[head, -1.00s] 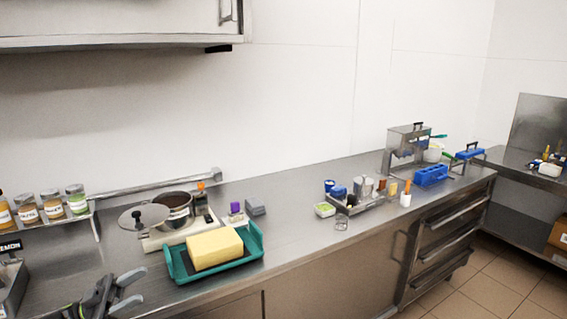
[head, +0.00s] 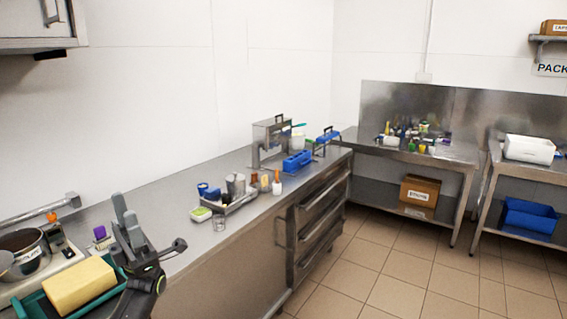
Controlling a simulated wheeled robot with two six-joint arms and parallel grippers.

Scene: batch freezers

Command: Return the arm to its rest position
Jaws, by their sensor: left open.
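My left gripper (head: 127,222) shows at the lower left of the head view, in front of the steel counter. Its fingers point up and are apart, with nothing seen between them. It overlaps the right end of a teal tray (head: 32,307) that holds a yellow block (head: 78,286). I cannot tell whether the gripper touches the tray. My right gripper is not in view.
The steel counter (head: 180,232) runs to the back right. A tray of small containers (head: 232,203), a metal machine (head: 270,140) and a blue holder (head: 297,163) stand on it. Drawers (head: 322,222) are below. The tiled floor (head: 400,265) at right is clear.

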